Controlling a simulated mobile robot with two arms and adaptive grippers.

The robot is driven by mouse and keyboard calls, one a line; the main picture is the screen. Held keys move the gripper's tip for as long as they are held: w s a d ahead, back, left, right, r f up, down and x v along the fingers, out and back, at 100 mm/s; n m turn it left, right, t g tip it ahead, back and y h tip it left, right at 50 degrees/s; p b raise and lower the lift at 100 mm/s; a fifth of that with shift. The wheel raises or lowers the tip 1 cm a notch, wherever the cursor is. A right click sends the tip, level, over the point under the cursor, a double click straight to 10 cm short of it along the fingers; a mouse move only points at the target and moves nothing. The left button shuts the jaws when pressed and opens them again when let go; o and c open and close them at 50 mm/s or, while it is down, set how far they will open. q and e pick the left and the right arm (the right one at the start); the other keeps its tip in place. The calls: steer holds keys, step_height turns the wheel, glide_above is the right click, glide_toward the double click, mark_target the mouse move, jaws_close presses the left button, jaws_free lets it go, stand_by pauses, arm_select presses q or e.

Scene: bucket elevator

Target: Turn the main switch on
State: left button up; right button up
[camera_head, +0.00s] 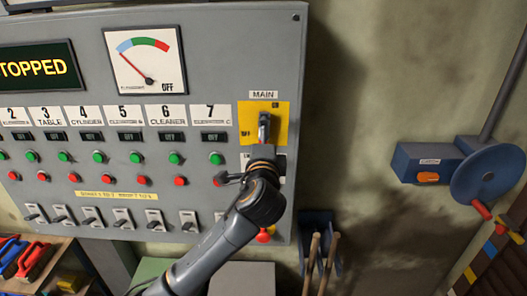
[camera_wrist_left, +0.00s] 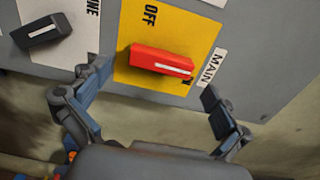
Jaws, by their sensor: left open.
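The main switch is a red lever (camera_wrist_left: 160,61) with a white stripe on a yellow plate (camera_wrist_left: 145,35), in the left wrist view. The plate carries the word OFF, and a MAIN label (camera_wrist_left: 212,67) sits beside it. In the head view the yellow plate (camera_head: 283,112) is at the panel's right side, and my gripper partly covers the switch. My left gripper (camera_wrist_left: 157,77) is open, with one finger on each side of the lever. My right gripper is not in view.
The grey control panel (camera_head: 215,60) has a STOPPED display (camera_head: 38,70), a gauge (camera_head: 144,60) and rows of green and red buttons. A black switch (camera_wrist_left: 42,31) is close by in the wrist view. A blue wheel (camera_head: 487,174) is on the wall at right.

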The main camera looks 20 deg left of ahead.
arm_select(q)
steer(key=v, duration=0.8)
steer(key=shift+s, duration=0.3)
steer(key=shift+d, duration=0.1)
